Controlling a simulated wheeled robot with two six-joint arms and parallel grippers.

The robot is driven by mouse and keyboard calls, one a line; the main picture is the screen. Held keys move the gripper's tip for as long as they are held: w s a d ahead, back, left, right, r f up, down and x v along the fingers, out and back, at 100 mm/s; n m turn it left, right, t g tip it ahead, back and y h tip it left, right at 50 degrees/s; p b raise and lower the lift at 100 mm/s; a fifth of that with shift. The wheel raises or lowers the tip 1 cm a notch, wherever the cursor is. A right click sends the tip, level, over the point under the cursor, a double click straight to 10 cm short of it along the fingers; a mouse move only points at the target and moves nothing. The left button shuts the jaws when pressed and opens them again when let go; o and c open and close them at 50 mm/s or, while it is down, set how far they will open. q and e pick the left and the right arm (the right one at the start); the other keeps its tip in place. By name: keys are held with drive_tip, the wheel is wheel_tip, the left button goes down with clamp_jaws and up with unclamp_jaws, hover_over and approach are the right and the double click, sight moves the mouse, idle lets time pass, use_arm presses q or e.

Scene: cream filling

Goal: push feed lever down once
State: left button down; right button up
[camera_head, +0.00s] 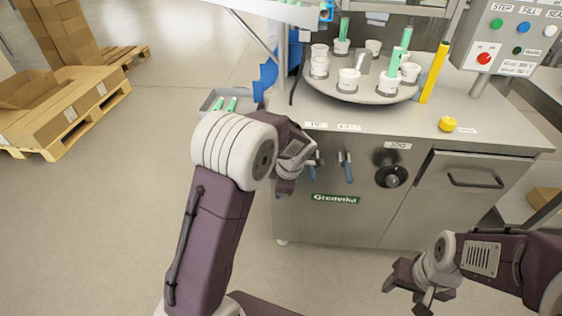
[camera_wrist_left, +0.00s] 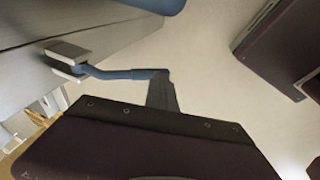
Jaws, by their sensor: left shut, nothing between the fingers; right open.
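Two small blue-handled levers hang on the front of the steel machine, a left one (camera_head: 319,158) and a right one (camera_head: 347,172). The labels above them are too small to read, so I cannot tell which is the feed lever. My left gripper (camera_head: 286,186) is just left of the left lever, partly hidden by its own wrist. In the left wrist view, a blue lever (camera_wrist_left: 120,74) runs from a grey bracket to my shut fingers (camera_wrist_left: 162,95). Its end overlaps the fingertips; contact is unclear. My right gripper (camera_head: 405,292) is open and empty, low at the right.
A round turntable (camera_head: 340,92) with several white cups and green tubes stands on the machine top. A black knob (camera_head: 392,177), a yellow button (camera_head: 447,124) and a control panel (camera_head: 510,45) are to the right. A grey tray (camera_head: 212,104) is at the left.

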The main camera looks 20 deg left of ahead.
use_arm(q)
drive_tip(key=shift+r, duration=0.1)
idle(0.7)
drive_tip(key=shift+r+p, duration=0.45)
drive_tip(key=shift+r, duration=0.25)
use_arm(e)
drive_tip(key=shift+r, duration=0.45)
